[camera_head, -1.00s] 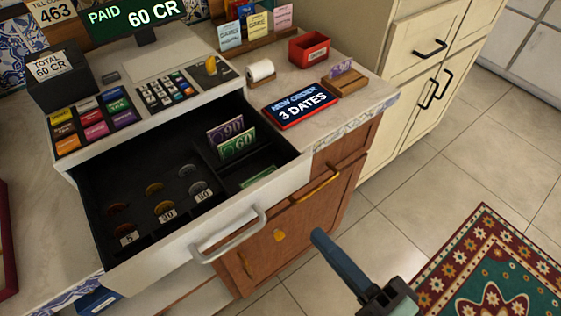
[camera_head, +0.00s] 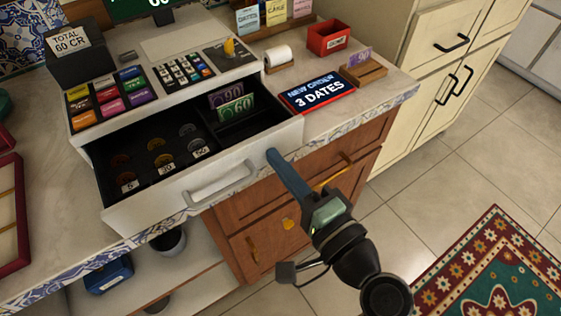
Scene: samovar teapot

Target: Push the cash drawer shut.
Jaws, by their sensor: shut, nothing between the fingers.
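The cash drawer (camera_head: 262,139) is partly open below the register, with its white front and grey handle (camera_head: 220,184) facing me. Coins lie in its compartments, and green and purple notes stand at the back right. My gripper (camera_head: 271,154) is shut and empty. Its blue fingertips are at the right part of the drawer front, right of the handle. I cannot tell for sure whether they touch the front.
The counter holds a sign reading "NEW ORDER 3 DATES" (camera_head: 318,90), a wooden block (camera_head: 363,73), a red box (camera_head: 328,40) and a paper roll (camera_head: 279,57). Wooden cabinet doors (camera_head: 300,205) are below. Tiled floor and a patterned rug (camera_head: 490,265) lie to the right.

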